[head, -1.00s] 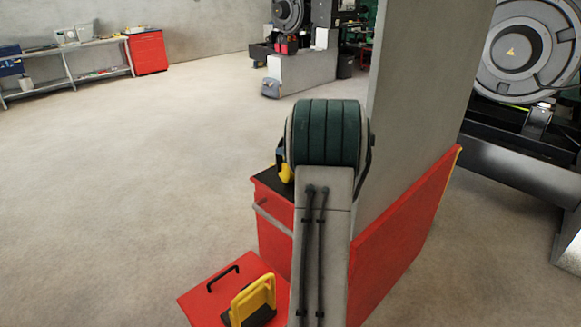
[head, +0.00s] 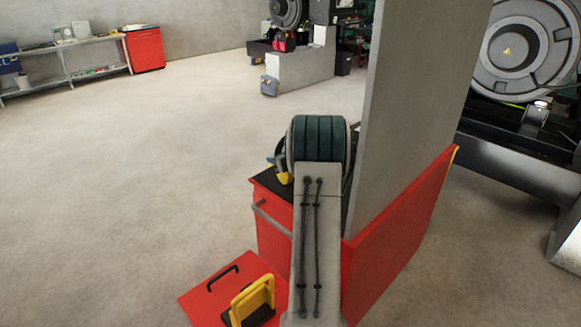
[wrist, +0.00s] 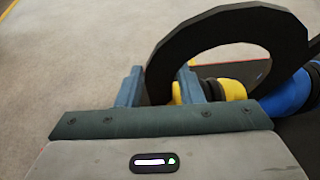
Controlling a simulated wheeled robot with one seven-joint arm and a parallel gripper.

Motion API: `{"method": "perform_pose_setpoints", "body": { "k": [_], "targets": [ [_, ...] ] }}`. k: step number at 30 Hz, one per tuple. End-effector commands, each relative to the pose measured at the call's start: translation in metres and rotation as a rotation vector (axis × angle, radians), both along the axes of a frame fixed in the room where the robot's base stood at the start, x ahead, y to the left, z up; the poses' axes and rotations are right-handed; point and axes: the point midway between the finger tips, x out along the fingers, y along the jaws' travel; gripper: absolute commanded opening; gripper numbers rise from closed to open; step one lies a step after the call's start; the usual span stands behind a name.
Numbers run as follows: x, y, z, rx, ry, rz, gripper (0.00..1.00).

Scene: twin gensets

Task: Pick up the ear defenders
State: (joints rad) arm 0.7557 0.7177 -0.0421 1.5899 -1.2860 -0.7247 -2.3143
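The ear defenders show in the wrist view with a wide black headband (wrist: 172,50) arching up and yellow cup parts (wrist: 234,90) below it. My gripper (wrist: 160,82) has its two blue-grey fingers apart. The left end of the headband passes between them, close to the left finger. A sliver of yellow shows between the band and the right finger, so I see no firm hold. In the head view a yellow part (head: 284,178) shows on the red cabinet's dark top, left of my wrist; my wrist hides the rest and the fingers.
A blue rounded object (wrist: 288,94) lies right of the yellow cups. A lower red box (head: 215,290) stands in front. Open floor (head: 130,170) lies left.

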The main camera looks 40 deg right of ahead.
Motion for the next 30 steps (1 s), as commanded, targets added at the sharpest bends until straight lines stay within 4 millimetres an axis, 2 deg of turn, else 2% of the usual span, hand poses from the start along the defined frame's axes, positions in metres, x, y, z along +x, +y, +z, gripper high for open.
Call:
{"method": "perform_pose_setpoints", "body": {
  "k": [4, 5, 8, 30],
  "targets": [
    [0.0000, 0.0000, -0.0001, 0.000, 0.000, 0.000, 0.33],
    [0.0000, 0.0000, 0.0000, 0.000, 0.000, 0.000, 0.28],
    [-0.0002, -0.0001, 0.0001, 0.000, 0.000, -0.001, 0.00],
    [0.0001, 0.0000, 0.0012, -0.001, -0.002, 0.000, 0.00]
  ]
}}
